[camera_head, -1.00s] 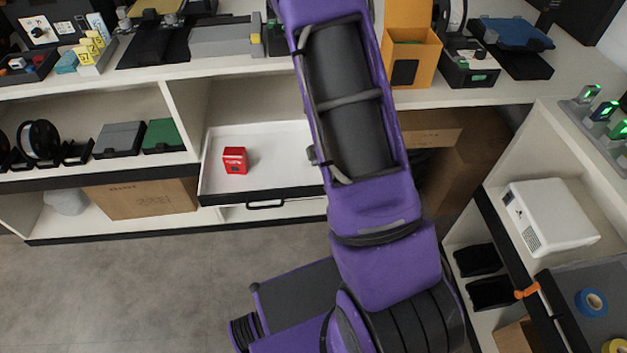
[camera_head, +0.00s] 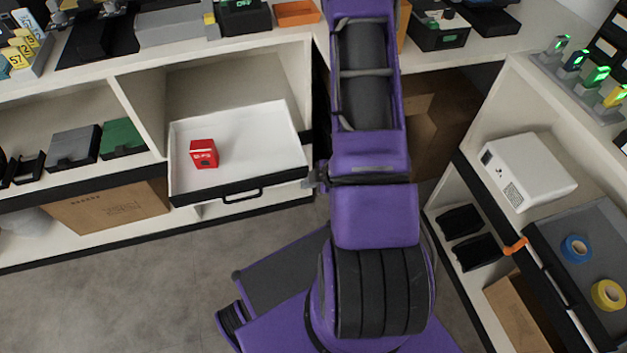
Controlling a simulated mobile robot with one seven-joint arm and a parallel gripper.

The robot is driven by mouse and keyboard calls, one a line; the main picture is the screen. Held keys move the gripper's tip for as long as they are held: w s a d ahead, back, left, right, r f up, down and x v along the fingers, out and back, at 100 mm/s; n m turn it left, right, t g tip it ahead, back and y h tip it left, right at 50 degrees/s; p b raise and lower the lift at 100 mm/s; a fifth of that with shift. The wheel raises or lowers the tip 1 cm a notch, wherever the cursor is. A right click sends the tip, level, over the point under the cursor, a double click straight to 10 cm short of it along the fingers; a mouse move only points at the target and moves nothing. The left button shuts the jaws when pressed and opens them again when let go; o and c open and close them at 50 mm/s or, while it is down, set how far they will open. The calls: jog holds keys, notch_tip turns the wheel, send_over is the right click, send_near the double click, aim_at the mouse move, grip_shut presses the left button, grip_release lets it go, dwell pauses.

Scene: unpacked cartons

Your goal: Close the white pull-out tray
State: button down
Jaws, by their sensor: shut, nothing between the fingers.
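The white pull-out tray (camera_head: 256,130) is pulled out from the shelf unit, left of my arm. Its black front with a black handle (camera_head: 230,196) faces the grey floor. A small red box (camera_head: 204,153) stands inside the tray, left of its middle. My purple arm (camera_head: 368,165) passes just right of the tray. A small grey part shows at the arm's left edge, close to the tray's front right corner. I cannot tell whether it touches the tray. My gripper's fingers cannot be made out; the arm hides that area.
A second shelf unit on the right carries a white device (camera_head: 528,171) and a dark drawer with blue tape (camera_head: 576,248) and yellow tape (camera_head: 608,295). An orange part (camera_head: 515,246) juts out there. Grey floor (camera_head: 130,300) in front of the tray is free.

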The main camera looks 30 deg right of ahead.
aim_at(290, 176)
jog(key=shift+w+f, duration=0.45)
jog(key=shift+w, duration=0.55)
jog(key=shift+w+f, duration=0.5)
jog(key=shift+w, duration=0.5)
jog(key=shift+w+f, duration=0.45)
jog(key=shift+w, duration=0.55)
jog(key=shift+d, duration=0.15)
